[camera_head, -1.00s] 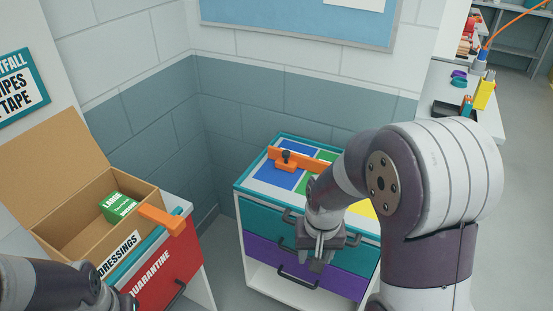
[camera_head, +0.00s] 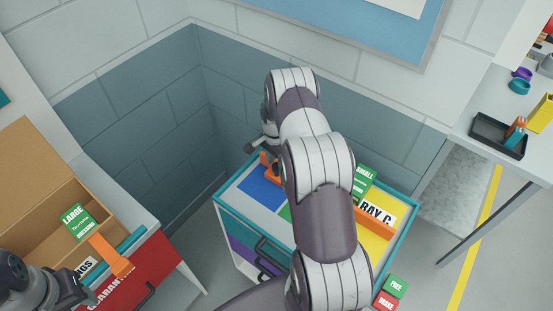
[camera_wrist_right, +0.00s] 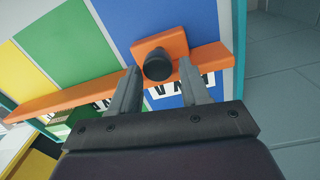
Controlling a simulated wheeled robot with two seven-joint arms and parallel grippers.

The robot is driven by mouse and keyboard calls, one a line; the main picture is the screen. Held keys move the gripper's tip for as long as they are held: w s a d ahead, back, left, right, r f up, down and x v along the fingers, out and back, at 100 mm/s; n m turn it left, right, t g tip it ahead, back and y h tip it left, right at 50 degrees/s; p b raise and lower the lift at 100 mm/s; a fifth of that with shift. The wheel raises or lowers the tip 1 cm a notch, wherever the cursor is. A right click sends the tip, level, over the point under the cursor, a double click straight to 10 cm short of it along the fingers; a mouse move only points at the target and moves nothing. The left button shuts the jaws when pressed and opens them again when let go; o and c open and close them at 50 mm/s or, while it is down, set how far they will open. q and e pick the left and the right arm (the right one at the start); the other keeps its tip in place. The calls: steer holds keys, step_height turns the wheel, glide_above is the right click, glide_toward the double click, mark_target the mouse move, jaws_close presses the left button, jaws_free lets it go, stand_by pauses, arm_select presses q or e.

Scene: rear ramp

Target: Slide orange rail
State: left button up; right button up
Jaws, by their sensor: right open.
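The orange rail (camera_head: 375,212) lies across the top of the teal-rimmed cabinet (camera_head: 408,212), over coloured panels. My right arm hides its middle in the head view. In the right wrist view the rail (camera_wrist_right: 75,97) crosses the picture and carries an orange block (camera_wrist_right: 178,45) with a black knob (camera_wrist_right: 157,66). My right gripper (camera_wrist_right: 159,72) is open, with one finger on each side of the knob; I cannot tell whether they touch it. In the head view the right gripper (camera_head: 256,148) is small and partly hidden at the rail's far left end. Only part of my left arm shows at lower left.
An open cardboard box (camera_head: 42,210) with a green packet (camera_head: 75,222) stands at left, beside a red-fronted drawer (camera_head: 150,277) and an orange bar (camera_head: 110,257). Walls close in behind the cabinet. A side table (camera_head: 480,95) with a black tray (camera_head: 497,136) stands at right.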

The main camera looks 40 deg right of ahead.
steer(key=shift+s+a+f, duration=0.2)
steer(key=shift+a+f, duration=0.05)
steer(key=shift+a, duration=0.1)
steer(key=shift+w+d+f, duration=0.1)
steer(key=shift+d+f, duration=0.2)
jaws_close()
steer(key=shift+a+r, duration=0.15)
steer(key=shift+a, duration=0.3)
steer(key=s+a, duration=0.1)
steer(key=a, duration=0.3)
steer(key=s+a+p, duration=0.1)
steer(key=a, duration=0.4)
steer(key=s+a, duration=0.2)
steer(key=a, duration=0.2)
steer(key=shift+a, duration=0.4)
arm_select(q)
steer(key=shift+d+r, duration=0.15)
steer(key=shift+r, duration=0.65)
